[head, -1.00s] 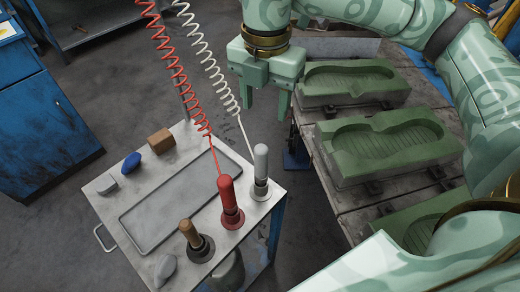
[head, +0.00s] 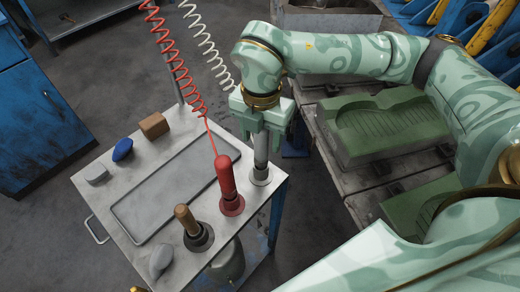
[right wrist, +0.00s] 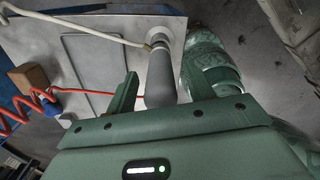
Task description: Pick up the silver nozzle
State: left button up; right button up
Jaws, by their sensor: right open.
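The silver nozzle (head: 261,158) stands upright in its round holder at the right corner of the metal cart top. My right gripper (head: 262,142) is over it from above, fingers pointing down, with the nozzle's upper part between them. In the right wrist view the grey nozzle (right wrist: 161,80) lies between the two open fingers (right wrist: 160,92), with the pale hose running off to the left. The fingers do not appear closed on it. The gripper hides the nozzle's top in the head view. My left gripper is not in view.
A red nozzle (head: 227,180) with a coiled red hose stands close beside it. A wooden-handled tool (head: 186,218), an empty tray (head: 125,213), a brown block (head: 154,125) and a blue item (head: 122,149) are on the cart. Green sole moulds (head: 385,125) lie to the right.

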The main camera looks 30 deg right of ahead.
jog(key=c, duration=0.9)
jog(key=shift+r, duration=0.1)
notch_tip(320, 180, up, 10)
jog(key=p, duration=0.3)
pick_arm(q)
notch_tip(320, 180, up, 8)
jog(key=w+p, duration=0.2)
jog(key=p, duration=0.3)
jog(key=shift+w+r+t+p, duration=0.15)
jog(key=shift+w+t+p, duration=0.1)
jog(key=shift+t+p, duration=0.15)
pick_arm(e)
notch_tip(320, 180, up, 8)
jog(key=shift+f, duration=0.25)
